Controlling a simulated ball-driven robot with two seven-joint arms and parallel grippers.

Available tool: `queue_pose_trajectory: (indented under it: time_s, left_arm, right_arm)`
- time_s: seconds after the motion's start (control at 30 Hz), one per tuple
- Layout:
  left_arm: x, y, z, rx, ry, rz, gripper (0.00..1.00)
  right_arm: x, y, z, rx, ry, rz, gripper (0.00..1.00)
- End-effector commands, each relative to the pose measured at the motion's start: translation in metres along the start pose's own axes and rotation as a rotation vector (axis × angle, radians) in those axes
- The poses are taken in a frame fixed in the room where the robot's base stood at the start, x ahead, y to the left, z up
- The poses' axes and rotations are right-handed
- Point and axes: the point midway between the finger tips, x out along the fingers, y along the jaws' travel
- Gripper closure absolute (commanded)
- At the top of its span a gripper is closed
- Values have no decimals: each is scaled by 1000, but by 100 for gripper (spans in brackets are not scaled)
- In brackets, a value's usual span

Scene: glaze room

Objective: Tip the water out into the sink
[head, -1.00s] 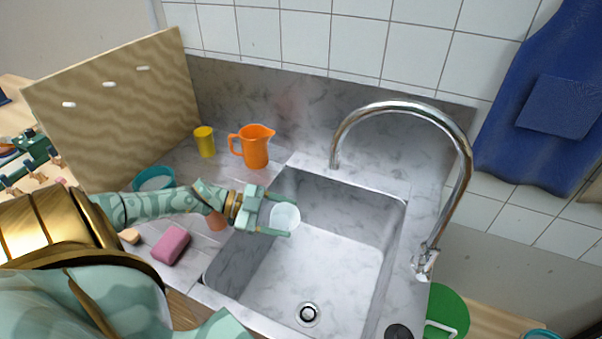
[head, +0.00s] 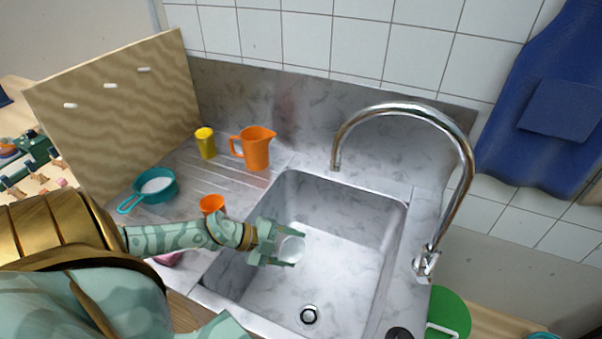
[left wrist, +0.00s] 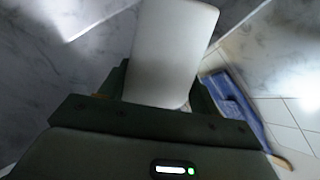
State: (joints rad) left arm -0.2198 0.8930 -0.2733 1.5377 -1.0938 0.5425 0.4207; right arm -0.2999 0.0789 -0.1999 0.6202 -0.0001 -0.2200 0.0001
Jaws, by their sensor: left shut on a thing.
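My left gripper (head: 296,248) is over the left part of the sink (head: 345,195), shut on a white cup (head: 290,249). The cup sits between the two fingers, above the basin floor. In the left wrist view the cup (left wrist: 172,55) shows as a plain white shape held between the dark fingers. I cannot tell its exact tilt, and I see no water in it or running from it. The drain (head: 309,315) lies at the near end of the basin. My right gripper is not in view.
A tall chrome tap (head: 425,110) arches over the sink's right side. On the left drainer stand an orange jug (head: 256,150), a yellow cup (head: 206,145), an orange cup (head: 212,203) and a teal pan (head: 157,187). My arm mostly hides a pink sponge (head: 168,259).

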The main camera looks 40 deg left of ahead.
Motion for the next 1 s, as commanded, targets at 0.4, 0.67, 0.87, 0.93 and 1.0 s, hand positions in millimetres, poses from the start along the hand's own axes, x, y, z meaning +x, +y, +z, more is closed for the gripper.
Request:
queue_pose_trajectory:
  time_s: [0.4,0.67,0.87,0.93,1.0]
  left_arm:
    - [3,4,0,60,-42,-1,60]
    - [3,4,-2,92,-65,-1,60]
    - [2,3,-5,133,-93,-1,60]
    - [2,3,-5,147,-105,-2,60]
    - [2,3,-7,163,-115,-1,60]
  right_arm:
    - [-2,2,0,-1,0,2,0]
    - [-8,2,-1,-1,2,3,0]
    - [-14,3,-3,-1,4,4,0]
    - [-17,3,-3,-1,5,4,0]
    - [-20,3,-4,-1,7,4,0]
